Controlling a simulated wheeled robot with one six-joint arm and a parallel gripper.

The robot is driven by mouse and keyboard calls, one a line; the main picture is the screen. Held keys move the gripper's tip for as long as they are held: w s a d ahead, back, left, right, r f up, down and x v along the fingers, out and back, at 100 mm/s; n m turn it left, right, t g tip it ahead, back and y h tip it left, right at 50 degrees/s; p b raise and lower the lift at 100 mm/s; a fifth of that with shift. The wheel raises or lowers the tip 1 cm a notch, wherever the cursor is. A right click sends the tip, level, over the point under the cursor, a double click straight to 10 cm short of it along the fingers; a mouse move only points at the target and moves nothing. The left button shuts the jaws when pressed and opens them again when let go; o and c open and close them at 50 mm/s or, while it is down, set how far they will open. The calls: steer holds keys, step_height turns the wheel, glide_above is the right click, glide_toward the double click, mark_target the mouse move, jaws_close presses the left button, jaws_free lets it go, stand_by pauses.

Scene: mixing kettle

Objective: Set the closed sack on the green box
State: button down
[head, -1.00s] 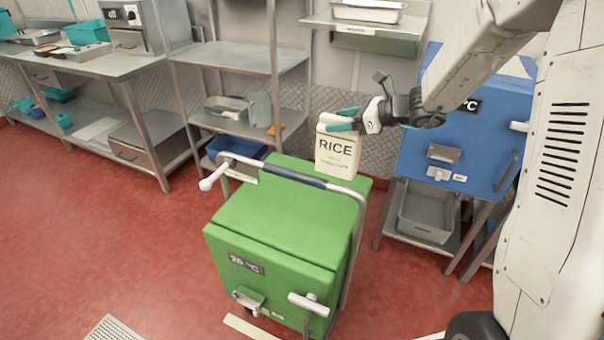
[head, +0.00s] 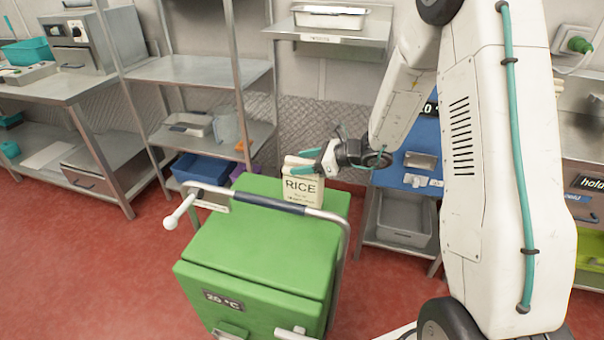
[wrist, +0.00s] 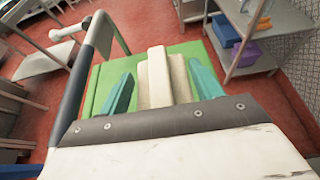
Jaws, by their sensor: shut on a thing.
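The sack (head: 302,188) is cream, closed, upright and labelled RICE. My gripper (head: 308,165) is shut on its upper part from the right, with teal fingers on either side. In the wrist view the sack (wrist: 160,78) sits between the two teal fingertips of my gripper (wrist: 162,85). The green box (head: 265,235) has a flat top and a "20 °C" label on its front. The sack is at the far right part of its top; I cannot tell whether its bottom touches. In the wrist view the green top (wrist: 190,52) lies behind the sack.
A metal push handle (head: 270,204) with a dark grip runs across the front of the green box. A steel shelf (head: 205,140) with a blue bin (head: 200,168) stands behind left. Red floor at the left is clear.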

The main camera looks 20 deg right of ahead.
mark_target(304, 183)
steer(key=shift+f, duration=1.9)
steer(key=shift+c, duration=1.4)
jaws_free()
